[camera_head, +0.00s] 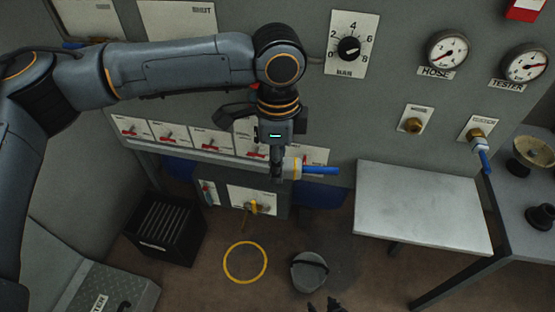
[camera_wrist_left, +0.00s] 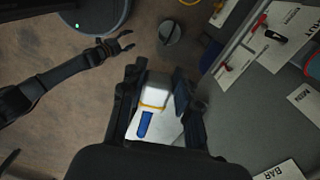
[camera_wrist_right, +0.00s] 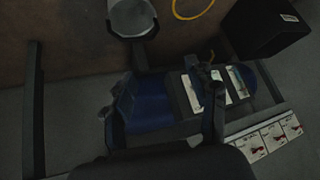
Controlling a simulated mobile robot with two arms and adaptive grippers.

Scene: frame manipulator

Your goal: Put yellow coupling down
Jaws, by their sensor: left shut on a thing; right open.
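The yellow coupling (camera_head: 291,168) is a pale cylinder with a yellow band and a blue stub pointing right. My left gripper (camera_head: 276,170) is shut on it and holds it in the air, left of the grey table, in front of the panel. In the left wrist view the coupling (camera_wrist_left: 153,97) sits between the two fingers, its blue stub toward the camera. My right gripper (camera_head: 326,306) shows only as dark fingertips at the bottom edge of the head view. It also shows in the left wrist view (camera_wrist_left: 128,41), open and empty.
A bare grey table (camera_head: 425,205) stands right of the coupling. Another coupling (camera_head: 480,147) with a blue stub is on a wall port. A yellow floor ring (camera_head: 245,262), a grey round container (camera_head: 309,272) and a black crate (camera_head: 166,230) are below. Gauges line the wall.

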